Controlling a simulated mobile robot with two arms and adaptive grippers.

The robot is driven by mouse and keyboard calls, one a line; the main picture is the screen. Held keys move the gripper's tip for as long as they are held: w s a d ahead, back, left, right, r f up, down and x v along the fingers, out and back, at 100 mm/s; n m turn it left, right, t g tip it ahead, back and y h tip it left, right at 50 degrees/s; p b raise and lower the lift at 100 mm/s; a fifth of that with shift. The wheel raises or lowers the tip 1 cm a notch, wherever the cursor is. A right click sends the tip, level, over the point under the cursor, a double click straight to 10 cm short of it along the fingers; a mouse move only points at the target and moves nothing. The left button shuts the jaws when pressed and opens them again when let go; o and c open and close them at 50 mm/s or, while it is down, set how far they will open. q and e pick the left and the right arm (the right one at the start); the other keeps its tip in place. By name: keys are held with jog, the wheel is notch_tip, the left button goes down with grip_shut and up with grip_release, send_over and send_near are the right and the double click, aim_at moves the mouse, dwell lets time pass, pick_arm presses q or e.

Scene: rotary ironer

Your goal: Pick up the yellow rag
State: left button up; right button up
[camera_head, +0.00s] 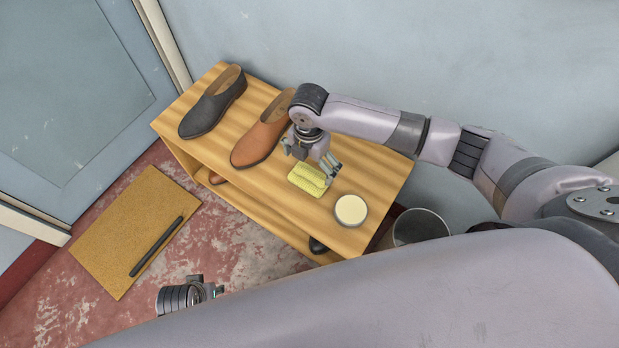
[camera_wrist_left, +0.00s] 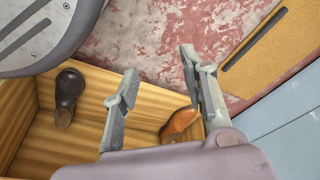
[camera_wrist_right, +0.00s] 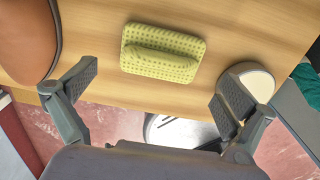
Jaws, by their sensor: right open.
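The yellow rag (camera_head: 308,180) lies folded on top of the wooden shoe bench, and a raised roll runs along its middle. It also shows in the right wrist view (camera_wrist_right: 162,52), whole and lying flat on the wood. My right gripper (camera_head: 330,172) is above the bench at the rag. In the right wrist view (camera_wrist_right: 155,100) its fingers are wide apart and empty, with the rag ahead of them. My left gripper (camera_wrist_left: 165,95) is low in front of the bench, its fingers apart with nothing between them. In the head view, only part of my left wrist shows.
On the bench (camera_head: 385,168) stand a black shoe (camera_head: 212,103), a brown shoe (camera_head: 262,135) left of the rag, and a round cream tin (camera_head: 351,209) right of it. A bin (camera_head: 420,226) stands at the bench's right end. A mat with a dark bar lies on the floor.

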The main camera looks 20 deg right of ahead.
aim_at(310, 175)
jog(key=f, duration=0.2)
jog(key=f+b, duration=0.1)
jog(key=f, duration=0.1)
jog(key=shift+s+f, duration=0.2)
jog(key=shift+f, duration=0.4)
pick_arm(q)
jog(key=r, duration=0.2)
jog(key=w+r, duration=0.1)
jog(key=r, duration=0.2)
jog(key=shift+w+r, duration=0.1)
jog(key=shift+r, duration=0.15)
pick_arm(e)
jog(key=shift+c, duration=0.4)
pick_arm(q)
jog(key=shift+b, duration=0.3)
pick_arm(e)
jog(key=shift+s, duration=0.1)
jog(key=c, duration=1.1)
